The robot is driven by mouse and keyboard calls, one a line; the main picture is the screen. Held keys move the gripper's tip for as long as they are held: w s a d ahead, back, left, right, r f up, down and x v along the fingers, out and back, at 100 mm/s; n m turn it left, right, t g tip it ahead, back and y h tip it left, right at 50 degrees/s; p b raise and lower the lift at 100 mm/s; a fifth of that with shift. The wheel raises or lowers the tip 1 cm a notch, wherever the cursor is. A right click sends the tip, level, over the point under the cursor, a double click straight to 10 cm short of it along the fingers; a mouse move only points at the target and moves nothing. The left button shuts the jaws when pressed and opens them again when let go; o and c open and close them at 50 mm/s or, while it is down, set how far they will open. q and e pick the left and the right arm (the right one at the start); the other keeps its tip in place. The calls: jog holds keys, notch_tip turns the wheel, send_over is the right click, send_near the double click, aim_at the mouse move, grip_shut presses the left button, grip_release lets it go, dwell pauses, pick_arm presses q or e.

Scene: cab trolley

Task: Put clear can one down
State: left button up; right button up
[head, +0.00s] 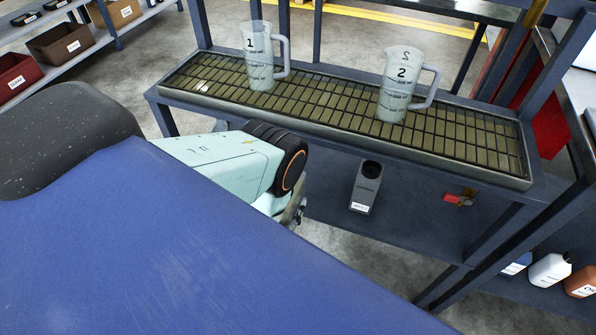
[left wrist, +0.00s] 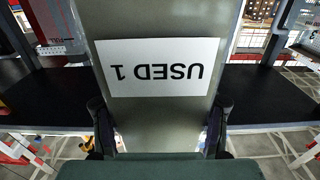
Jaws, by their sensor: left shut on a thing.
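A grey-green can (left wrist: 155,118) with a white label reading "USED 1" upside down fills the middle of the left wrist view. My left gripper (left wrist: 158,132) has a dark finger on each side of the can and is shut on it. In the head view only a small part of my left gripper (head: 293,212) shows, below the wrist and in front of the bench. The can itself is hidden there behind my arm and body. My right gripper is in neither view.
A clear jug marked 1 (head: 260,62) and a clear jug marked 2 (head: 396,88) stand on a grated tray (head: 345,134). A grey holder (head: 366,188) and a red-handled valve (head: 458,198) are on the panel below. Bottles (head: 549,270) stand at lower right.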

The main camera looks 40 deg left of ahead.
pick_arm(q)
jog(key=shift+w+a+b, duration=0.1)
jog(key=shift+a+b, duration=0.1)
jog(key=shift+b, duration=0.1)
jog(key=b+x, duration=0.2)
jog(key=b, duration=0.3)
jog(key=shift+w+f, duration=0.2)
jog(key=b+x, duration=0.2)
jog(key=shift+w+a+r, duration=0.1)
jog(key=shift+w, duration=0.25)
jog(key=w+a+f+b, duration=0.3)
jog(key=w+b, duration=0.2)
jog(key=w, duration=0.7)
jog(key=shift+w+f, duration=0.15)
jog(key=shift+w, duration=0.05)
